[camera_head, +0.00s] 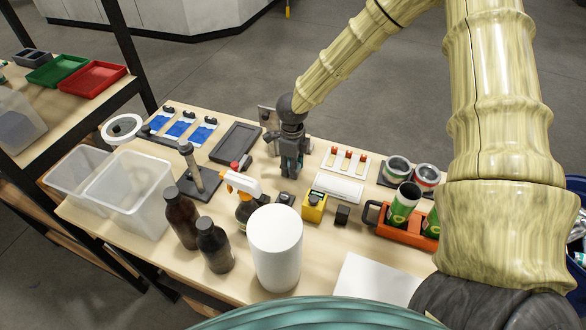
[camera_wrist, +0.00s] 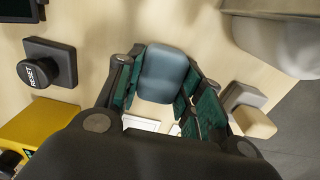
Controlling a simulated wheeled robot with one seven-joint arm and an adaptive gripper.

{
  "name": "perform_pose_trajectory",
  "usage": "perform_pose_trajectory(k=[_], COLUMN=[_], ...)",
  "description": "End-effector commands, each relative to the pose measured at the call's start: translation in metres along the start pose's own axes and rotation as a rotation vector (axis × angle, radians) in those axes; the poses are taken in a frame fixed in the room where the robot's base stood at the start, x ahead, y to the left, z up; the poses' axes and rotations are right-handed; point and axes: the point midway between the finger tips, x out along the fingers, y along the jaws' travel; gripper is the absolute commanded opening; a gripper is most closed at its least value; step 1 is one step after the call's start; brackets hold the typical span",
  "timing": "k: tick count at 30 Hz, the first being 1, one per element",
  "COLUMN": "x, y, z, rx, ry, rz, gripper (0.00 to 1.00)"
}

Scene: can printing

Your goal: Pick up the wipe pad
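The wipe pad appears to be the blue-grey rounded pad (camera_wrist: 165,72) in the wrist view. It lies between my gripper's fingers, which partly cover its sides. I cannot tell whether the fingers touch it. My gripper (camera_head: 290,174) points down low over the back middle of the table in the head view. The pad cannot be made out there. In the wrist view my gripper (camera_wrist: 162,95) has its two green-lined fingers apart, one on each side of the pad.
A black RESET button box (camera_wrist: 50,65) and a yellow box (camera_wrist: 38,128) stand to the left in the wrist view. A grey-and-beige block (camera_wrist: 252,118) is close at the right. A white roll (camera_head: 275,248) and spray bottle (camera_head: 243,190) stand in front of my gripper in the head view.

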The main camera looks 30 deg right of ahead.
Motion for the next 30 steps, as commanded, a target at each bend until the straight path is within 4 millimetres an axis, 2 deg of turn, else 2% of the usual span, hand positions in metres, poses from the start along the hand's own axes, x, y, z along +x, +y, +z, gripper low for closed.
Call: perform_pose_trajectory(k=[11, 16, 30], x=[0.001, -0.007, -0.073], y=[0.0, 0.0, 0.0], z=[0.001, 0.001, 0.001], rx=[-0.002, 0.0, 0.0], ry=[0.002, 0.001, -0.002], rz=[0.001, 0.0, -0.001], gripper=[0.21, 0.21, 0.21])
